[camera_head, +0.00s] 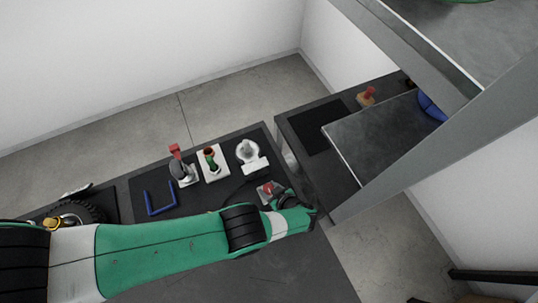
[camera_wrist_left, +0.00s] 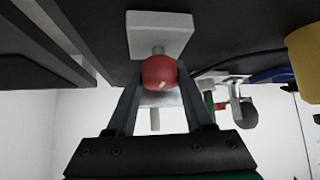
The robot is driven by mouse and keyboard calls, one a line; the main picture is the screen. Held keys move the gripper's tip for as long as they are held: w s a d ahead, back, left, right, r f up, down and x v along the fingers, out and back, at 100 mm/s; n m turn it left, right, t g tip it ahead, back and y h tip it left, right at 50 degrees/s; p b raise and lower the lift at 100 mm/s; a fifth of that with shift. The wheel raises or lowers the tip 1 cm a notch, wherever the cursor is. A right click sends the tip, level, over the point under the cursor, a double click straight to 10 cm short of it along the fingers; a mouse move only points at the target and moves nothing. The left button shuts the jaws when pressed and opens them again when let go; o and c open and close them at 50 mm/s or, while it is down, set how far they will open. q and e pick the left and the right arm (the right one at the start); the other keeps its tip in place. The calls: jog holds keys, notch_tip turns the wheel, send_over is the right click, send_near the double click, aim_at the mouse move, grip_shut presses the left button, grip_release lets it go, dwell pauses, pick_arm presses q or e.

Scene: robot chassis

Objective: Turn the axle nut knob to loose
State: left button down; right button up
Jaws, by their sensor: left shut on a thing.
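The axle nut knob, a red rounded knob (camera_wrist_left: 159,72), sits on a short grey stem from a pale block (camera_wrist_left: 160,33) in the left wrist view. My left gripper (camera_wrist_left: 158,84) is shut on it, one finger on each side. In the head view, the red knob (camera_head: 267,188) shows on the bench's dark mat, beside the end of my green left arm. The left gripper's fingers are mostly hidden there by the wrist. I cannot read any loose or tight mark on the knob. My right gripper is in neither view.
Behind the knob stand a white fixture (camera_head: 248,151), a white block with a green handle (camera_head: 211,163) and a red-topped lever (camera_head: 177,158). A blue U-shaped handle (camera_head: 161,201) lies to the left. A grey shelf (camera_head: 385,135) overhangs on the right.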

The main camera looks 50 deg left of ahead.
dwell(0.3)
pick_arm(q)
jog(key=shift+c, duration=1.5)
grip_release()
jog(key=shift+a, duration=0.1)
jog(key=p+v, duration=0.4)
jog(key=v, duration=0.7)
jog(key=shift+d+r, duration=0.2)
jog(key=shift+d, duration=0.05)
